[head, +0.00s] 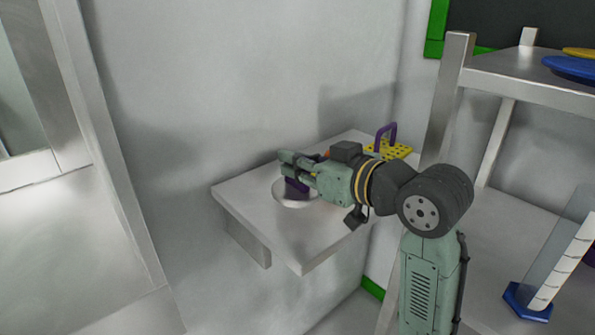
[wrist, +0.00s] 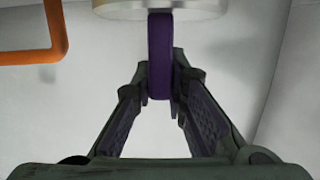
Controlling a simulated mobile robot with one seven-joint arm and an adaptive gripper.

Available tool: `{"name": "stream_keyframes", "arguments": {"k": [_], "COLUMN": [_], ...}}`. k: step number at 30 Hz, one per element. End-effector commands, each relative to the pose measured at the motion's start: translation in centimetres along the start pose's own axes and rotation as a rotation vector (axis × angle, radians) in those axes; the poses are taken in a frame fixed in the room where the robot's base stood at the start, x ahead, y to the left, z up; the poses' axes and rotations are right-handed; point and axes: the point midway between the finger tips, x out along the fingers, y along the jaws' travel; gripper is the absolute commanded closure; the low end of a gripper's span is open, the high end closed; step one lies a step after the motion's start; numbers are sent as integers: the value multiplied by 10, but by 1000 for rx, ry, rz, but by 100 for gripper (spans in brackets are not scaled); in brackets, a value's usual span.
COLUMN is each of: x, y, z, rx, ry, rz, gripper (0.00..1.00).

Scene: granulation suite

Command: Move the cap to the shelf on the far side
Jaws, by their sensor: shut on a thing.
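The cap appears to be a pale round metal disc (head: 291,201) with an upright purple grip, at the wall shelf (head: 240,195). In the wrist view the disc (wrist: 160,10) shows at the top edge, with the purple grip (wrist: 160,50) running from it between my fingers. My gripper (head: 294,172) is shut on this purple grip; the fingertips (wrist: 160,90) touch it from both sides. My gripper and arm hide part of the disc and shelf in the head view. I cannot tell whether the disc rests on the shelf or hangs just above it.
A yellow perforated plate (head: 403,151) with a purple handle lies at the shelf's back right. An orange handle (wrist: 62,40) shows left in the wrist view. A metal rack (head: 452,95) stands at right, with a blue disc (head: 572,69) on top and a blue-footed cylinder (head: 526,302) lower down.

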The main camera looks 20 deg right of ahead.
Motion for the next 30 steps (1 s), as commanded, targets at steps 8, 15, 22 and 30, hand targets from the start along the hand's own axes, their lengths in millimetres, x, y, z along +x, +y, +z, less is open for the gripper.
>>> {"name": "stream_keyframes", "arguments": {"k": [8,15,22,30], "x": [5,5,6,6], "y": [-1,-1,-1,-1], "z": [24,26,29,29], "rx": [-1,-1,0,0], "ry": [2,1,-1,0], "rz": [0,0,-1,-1], "gripper": [100,100,81,67]}}
